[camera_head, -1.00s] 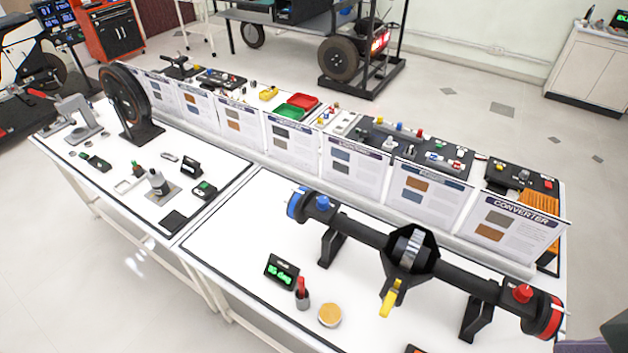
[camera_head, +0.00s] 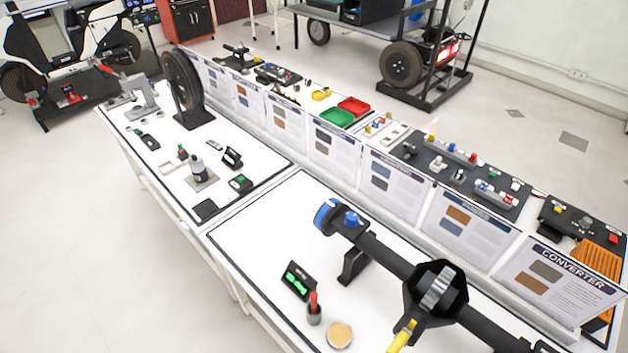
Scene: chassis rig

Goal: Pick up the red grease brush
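The red grease brush (camera_head: 313,300) stands upright in a small dark grey cup (camera_head: 314,316) on the near white table. Its red handle points up and its lower end is hidden in the cup. A round tin with a tan top (camera_head: 340,335) stands just to the right of the cup. A black display with green digits (camera_head: 298,281) stands behind and to the left of it. Neither of my grippers is in view.
A black axle (camera_head: 385,255) with a blue end and a yellow handle (camera_head: 402,337) lies on stands to the right of the brush. Upright information panels (camera_head: 460,229) line the back. The white tabletop (camera_head: 265,240) left of the display is clear.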

